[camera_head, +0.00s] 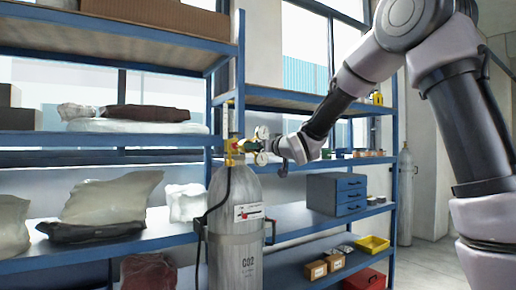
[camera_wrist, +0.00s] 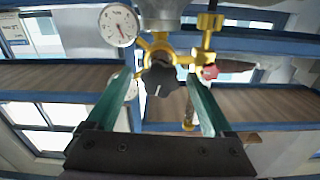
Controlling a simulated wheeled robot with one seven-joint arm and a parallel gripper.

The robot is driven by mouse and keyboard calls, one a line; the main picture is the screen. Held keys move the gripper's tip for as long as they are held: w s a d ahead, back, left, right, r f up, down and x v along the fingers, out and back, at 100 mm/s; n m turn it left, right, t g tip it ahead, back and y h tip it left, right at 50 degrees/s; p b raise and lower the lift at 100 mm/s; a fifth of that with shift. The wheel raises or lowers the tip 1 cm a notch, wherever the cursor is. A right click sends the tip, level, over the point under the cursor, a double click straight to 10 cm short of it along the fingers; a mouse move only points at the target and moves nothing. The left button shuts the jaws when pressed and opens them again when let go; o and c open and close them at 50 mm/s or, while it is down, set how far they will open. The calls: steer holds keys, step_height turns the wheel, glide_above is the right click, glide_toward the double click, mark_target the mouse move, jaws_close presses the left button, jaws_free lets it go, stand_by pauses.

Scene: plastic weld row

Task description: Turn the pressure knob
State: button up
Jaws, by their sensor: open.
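The grey CO2 cylinder (camera_head: 235,225) stands upright before the shelves, with a brass regulator (camera_head: 240,146) on top. In the wrist view, the black pressure knob (camera_wrist: 159,79) with a pale mark sits at the middle of the regulator. My gripper (camera_wrist: 161,76) is open, its green fingers on either side of the knob; I cannot tell whether they touch it. In the head view my gripper (camera_head: 274,148) is beside the regulator, and the knob cannot be made out. A round gauge (camera_wrist: 118,25) is at upper left; a second gauge is partly behind the left finger.
A small red knob (camera_wrist: 210,72) sits just right of the right fingertip. Blue shelves (camera_head: 130,141) with wrapped bundles stand behind the cylinder. A blue drawer box (camera_head: 336,194) and a yellow bin (camera_head: 372,244) are on the right-hand shelves.

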steer(key=shift+w+a, duration=0.25)
steer(key=shift+w, duration=0.05)
steer(key=c, duration=1.4)
steer(key=shift+o, duration=0.2)
steer(key=m, duration=0.3)
steer(key=shift+d, duration=0.1)
steer(key=shift+m, duration=1)
steer(key=o, duration=1.4)
steer(key=shift+c, duration=0.2)
